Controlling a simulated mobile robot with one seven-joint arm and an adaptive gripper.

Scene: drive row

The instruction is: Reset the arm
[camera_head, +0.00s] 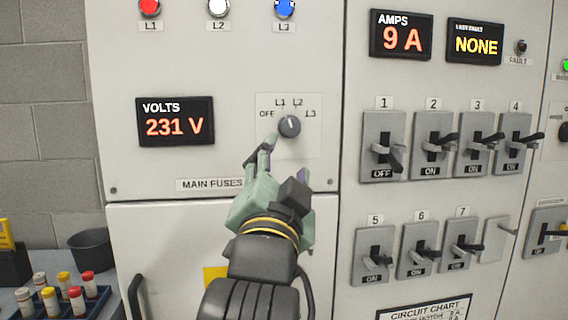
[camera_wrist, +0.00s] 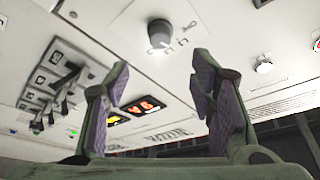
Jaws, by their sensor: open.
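My gripper (camera_head: 284,160) is in front of the cabinet, just below the grey rotary selector knob (camera_head: 289,126) marked OFF, L1, L2 and L3. The knob's mark points roughly up, towards L1 or L2; I cannot tell which. In the wrist view my gripper (camera_wrist: 161,82) is open and empty, with its two purple-padded fingers spread. The selector knob (camera_wrist: 160,34) shows beyond the fingertips there, with a visible gap from them. My arm reaches up from the bottom of the head view.
The volts display (camera_head: 175,121) reads 231 V and the amps display (camera_head: 401,36) 9 A. Breaker 1 (camera_head: 384,147) is labelled OFF; several other breakers read ON. A door handle (camera_head: 137,298) sticks out lower left. A fuse tray (camera_head: 92,303) and black bin (camera_head: 91,251) stand left.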

